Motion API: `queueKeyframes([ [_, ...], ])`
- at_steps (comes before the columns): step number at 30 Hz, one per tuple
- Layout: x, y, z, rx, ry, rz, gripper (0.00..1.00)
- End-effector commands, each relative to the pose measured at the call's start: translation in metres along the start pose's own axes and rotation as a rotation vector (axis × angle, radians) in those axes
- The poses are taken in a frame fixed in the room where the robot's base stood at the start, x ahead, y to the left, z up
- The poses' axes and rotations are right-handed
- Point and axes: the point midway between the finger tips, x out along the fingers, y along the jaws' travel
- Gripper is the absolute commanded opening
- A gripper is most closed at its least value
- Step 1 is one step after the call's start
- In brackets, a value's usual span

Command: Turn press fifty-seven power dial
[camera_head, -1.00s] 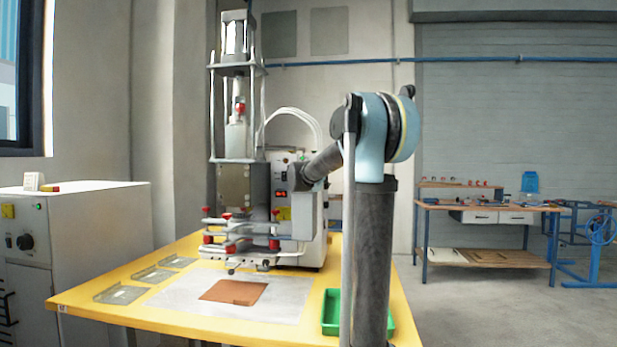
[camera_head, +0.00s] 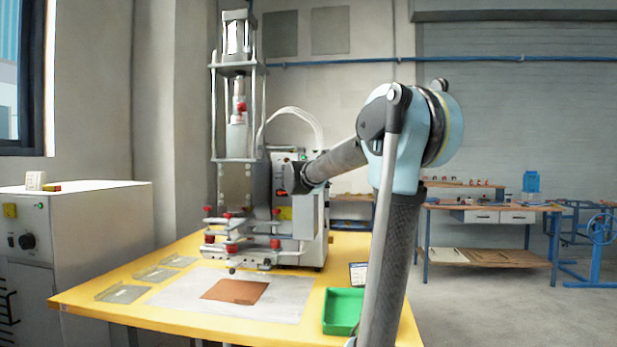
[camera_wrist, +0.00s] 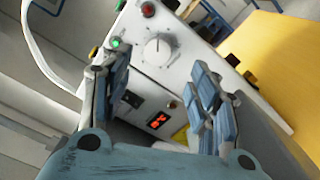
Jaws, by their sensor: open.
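The white control box of the press (camera_head: 320,240) stands on the yellow table, and its panel (camera_wrist: 185,75) fills the middle of the wrist view. On it is a round pale dial (camera_wrist: 157,47) with a marked scale around it. My gripper (camera_wrist: 160,68) is open, its two blue-grey padded fingers spread on either side of the panel's middle, the dial showing between and just beyond their tips. Nothing is between the fingers. I cannot tell whether they touch the panel. In the head view my wrist hides part of the box's front, including the dial.
The panel also has a green light (camera_wrist: 116,43), a red light (camera_wrist: 148,9), a black switch (camera_wrist: 132,98) and a red display (camera_wrist: 157,120). On the table are a brown sheet (camera_head: 235,291) and a green tray (camera_head: 342,312). A grey cabinet (camera_head: 95,235) stands left.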

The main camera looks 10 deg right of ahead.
Motion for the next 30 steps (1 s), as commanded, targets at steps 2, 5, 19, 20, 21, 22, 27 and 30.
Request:
queueKeyframes([
  [2, -0.012, 0.000, -0.001, 0.000, 0.002, 0.001, 0.55],
  [5, -0.023, 0.000, -0.001, 0.000, 0.001, 0.000, 0.55],
  [19, -0.035, 0.000, 0.000, 0.000, 0.000, 0.000, 0.55],
  [20, -0.035, 0.000, 0.000, 0.000, 0.000, 0.000, 0.55],
  [21, -0.035, 0.000, 0.000, 0.000, 0.000, 0.000, 0.55],
  [22, -0.035, 0.000, 0.000, 0.000, 0.000, 0.000, 0.55],
  [27, -0.035, 0.000, 0.000, 0.000, 0.000, 0.000, 0.55],
  [30, -0.036, 0.000, -0.002, 0.000, 0.002, 0.000, 0.55],
])
